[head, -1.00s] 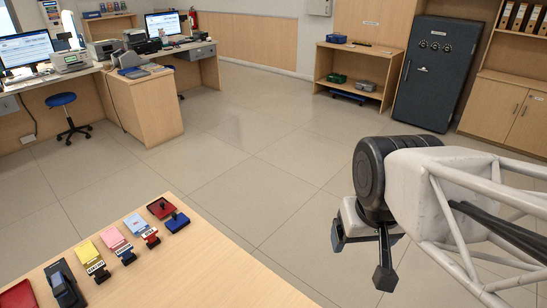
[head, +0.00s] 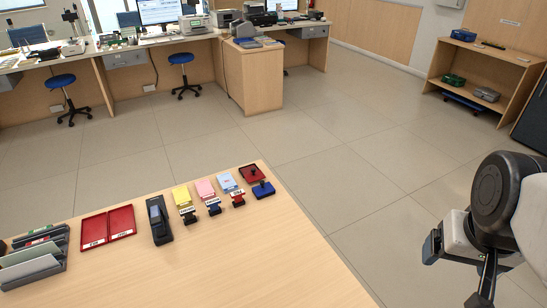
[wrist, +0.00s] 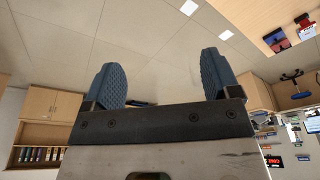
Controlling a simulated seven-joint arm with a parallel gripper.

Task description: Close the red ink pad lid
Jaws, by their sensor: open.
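At the counter's far right corner lies a small red square item (head: 250,174) with a dark middle, probably the red ink pad. A blue square item (head: 263,190) sits just in front of it; small dark upright parts stand at both. I cannot tell which part is the lid or its hinge.
Left of the pad stand yellow (head: 181,198), pink (head: 206,188) and light blue pads (head: 226,182) with stamps in front, a dark device (head: 158,220), a red two-part tray (head: 108,226) and a paper rack (head: 35,258). The counter's (head: 250,255) front is clear.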

